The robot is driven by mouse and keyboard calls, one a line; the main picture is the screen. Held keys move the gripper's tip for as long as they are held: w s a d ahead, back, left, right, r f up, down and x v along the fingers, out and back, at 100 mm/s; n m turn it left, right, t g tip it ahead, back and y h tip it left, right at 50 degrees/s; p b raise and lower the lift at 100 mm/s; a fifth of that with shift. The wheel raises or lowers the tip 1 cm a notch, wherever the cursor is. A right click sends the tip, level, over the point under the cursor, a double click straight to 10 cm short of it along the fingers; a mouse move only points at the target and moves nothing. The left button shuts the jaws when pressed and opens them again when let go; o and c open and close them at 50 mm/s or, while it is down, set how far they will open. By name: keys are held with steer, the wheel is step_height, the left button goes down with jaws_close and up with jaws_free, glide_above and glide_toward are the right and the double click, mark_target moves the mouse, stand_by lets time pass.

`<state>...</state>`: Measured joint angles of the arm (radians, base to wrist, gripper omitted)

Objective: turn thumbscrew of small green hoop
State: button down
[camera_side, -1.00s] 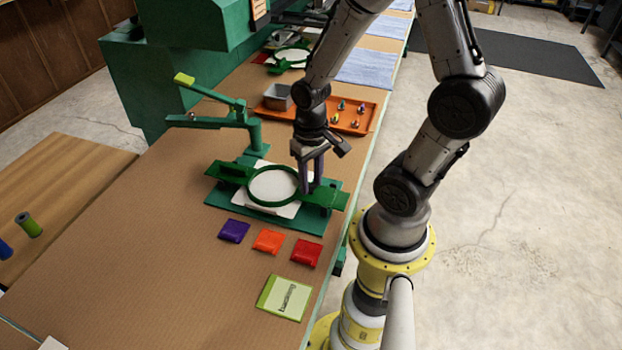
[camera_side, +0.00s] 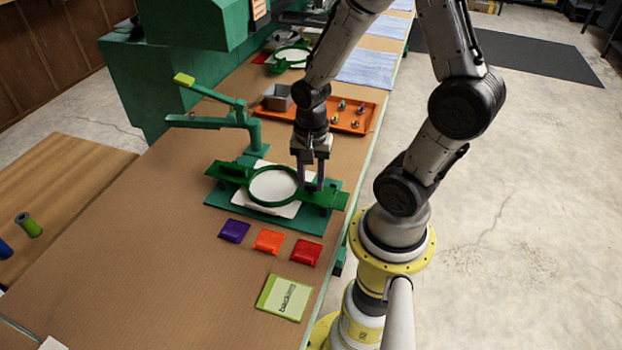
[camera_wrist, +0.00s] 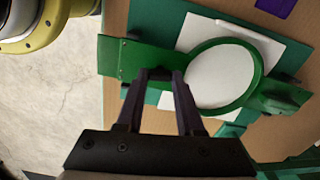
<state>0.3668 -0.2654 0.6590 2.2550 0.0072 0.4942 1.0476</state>
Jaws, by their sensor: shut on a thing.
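The small green hoop (camera_side: 250,190) lies around white fabric (camera_side: 274,186) on a green base plate (camera_side: 222,199), with flat green arms to either side. In the wrist view the hoop (camera_wrist: 258,72) is right of centre, its green arm (camera_wrist: 118,59) running left. My gripper (camera_side: 311,186) points down at the hoop's right side in the side view. In the wrist view my gripper (camera_wrist: 160,76) has its two fingertips close together at the hoop's edge, over the arm. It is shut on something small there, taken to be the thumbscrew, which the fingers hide.
A green lever press (camera_side: 254,135) stands behind the hoop. An orange tray (camera_side: 352,122) with small parts and a grey bin (camera_side: 278,98) lie beyond my gripper. Purple (camera_side: 234,231), orange (camera_side: 268,241) and red (camera_side: 306,253) packets and a light green packet (camera_side: 285,298) lie in front.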

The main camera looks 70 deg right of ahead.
mark_target(311, 185)
steer(key=shift+s+m, duration=0.1)
steer(key=shift+m, duration=0.7)
steer(key=c, duration=0.5)
jaws_free()
steer(key=shift+r, duration=0.1)
steer(key=shift+r, duration=0.4)
step_height(311, 185, up, 13)
steer(key=shift+f, duration=0.1)
